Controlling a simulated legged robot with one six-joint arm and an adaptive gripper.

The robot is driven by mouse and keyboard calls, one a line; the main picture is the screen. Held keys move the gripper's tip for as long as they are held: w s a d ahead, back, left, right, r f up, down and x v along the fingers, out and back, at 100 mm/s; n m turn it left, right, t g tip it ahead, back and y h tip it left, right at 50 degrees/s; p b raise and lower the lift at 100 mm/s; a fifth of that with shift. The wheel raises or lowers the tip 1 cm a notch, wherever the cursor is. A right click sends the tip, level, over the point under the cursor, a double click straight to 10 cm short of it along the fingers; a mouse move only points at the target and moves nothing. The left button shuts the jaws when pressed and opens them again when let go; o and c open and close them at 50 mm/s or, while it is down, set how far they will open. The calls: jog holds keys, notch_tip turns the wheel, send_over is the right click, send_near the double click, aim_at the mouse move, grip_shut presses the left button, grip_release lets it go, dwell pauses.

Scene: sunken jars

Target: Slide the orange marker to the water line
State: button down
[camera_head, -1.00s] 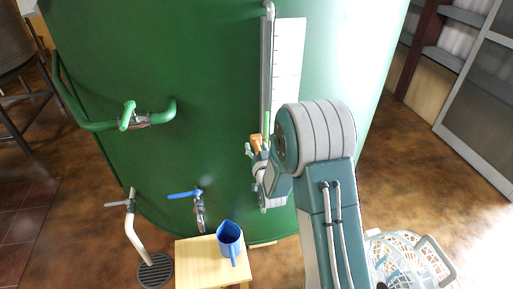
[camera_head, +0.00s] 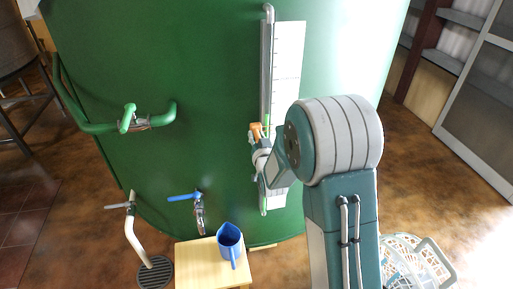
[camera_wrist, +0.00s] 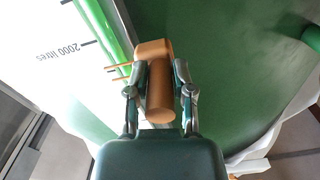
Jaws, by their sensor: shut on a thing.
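The orange marker (camera_head: 256,130) is on the sight tube (camera_head: 267,60) on the front of the green tank. My gripper (camera_head: 257,140) is shut on its thick orange handle, which fills the space between the fingers in the wrist view (camera_wrist: 160,75). Two thin orange prongs reach from the marker toward the tube. The tube looks grey higher up and green near the marker, with the green starting slightly above it in the head view. In the wrist view the green tube (camera_wrist: 105,25) runs beside the prongs. My arm hides part of the lower tube.
A white scale board (camera_head: 288,65) stands beside the tube; a "2000 litres" mark (camera_wrist: 66,49) shows close up. A blue jug (camera_head: 230,240) stands on a wooden stool (camera_head: 200,255) below a blue-handled tap (camera_head: 198,205). A white basket (camera_head: 425,265) is at lower right.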

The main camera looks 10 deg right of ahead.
aim_at(256, 132)
notch_tip(256, 132, up, 5)
jog(key=shift+f, duration=0.2)
jog(key=shift+c, duration=2.4)
grip_release()
jog(key=shift+w+f, duration=0.1)
jog(key=s, duration=1.2)
